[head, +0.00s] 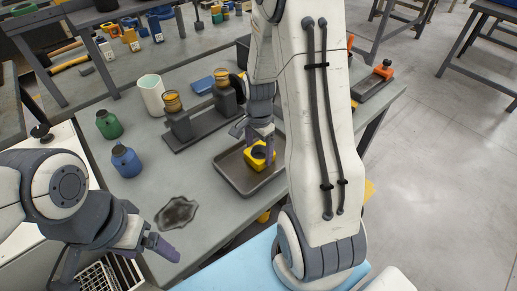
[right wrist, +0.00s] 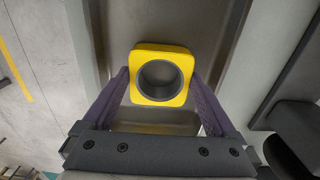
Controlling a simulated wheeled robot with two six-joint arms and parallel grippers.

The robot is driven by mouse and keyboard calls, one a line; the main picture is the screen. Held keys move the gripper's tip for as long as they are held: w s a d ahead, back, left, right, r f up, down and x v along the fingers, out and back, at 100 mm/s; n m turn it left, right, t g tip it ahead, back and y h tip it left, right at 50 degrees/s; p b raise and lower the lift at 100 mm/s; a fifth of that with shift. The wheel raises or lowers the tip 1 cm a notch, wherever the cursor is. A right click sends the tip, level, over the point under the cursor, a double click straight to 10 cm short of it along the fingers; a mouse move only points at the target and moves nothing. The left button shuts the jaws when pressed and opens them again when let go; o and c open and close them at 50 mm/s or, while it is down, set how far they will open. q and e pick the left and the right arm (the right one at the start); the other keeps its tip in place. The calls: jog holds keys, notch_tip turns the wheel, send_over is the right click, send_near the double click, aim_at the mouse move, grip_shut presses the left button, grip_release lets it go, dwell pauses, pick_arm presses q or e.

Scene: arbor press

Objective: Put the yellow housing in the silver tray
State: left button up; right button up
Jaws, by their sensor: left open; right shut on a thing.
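The yellow housing (head: 258,158) is a square block with a round dark bore. My right gripper (head: 257,148) is shut on it, with a finger on each side in the right wrist view, where the housing (right wrist: 162,52) shows from above. The housing is over the inside of the silver tray (head: 226,172), a shallow rectangular pan on the bench; I cannot tell whether it touches the tray floor. My right arm hides the tray's right part. My left gripper (head: 118,264) is open and empty at the lower left, near the bench's front edge.
A dark fixture (head: 196,128) with two amber-topped posts stands behind the tray. A white cup (head: 151,95), a green bottle (head: 109,124) and a blue bottle (head: 126,161) stand to the left.

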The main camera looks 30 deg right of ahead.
aim_at(259, 143)
jog(key=shift+f, duration=0.1)
jog(key=o, duration=1.3)
notch_tip(259, 143, up, 12)
jog(key=shift+r, duration=0.15)
notch_tip(259, 143, down, 12)
jog(key=shift+f, duration=0.1)
jog(key=shift+r, duration=1.65)
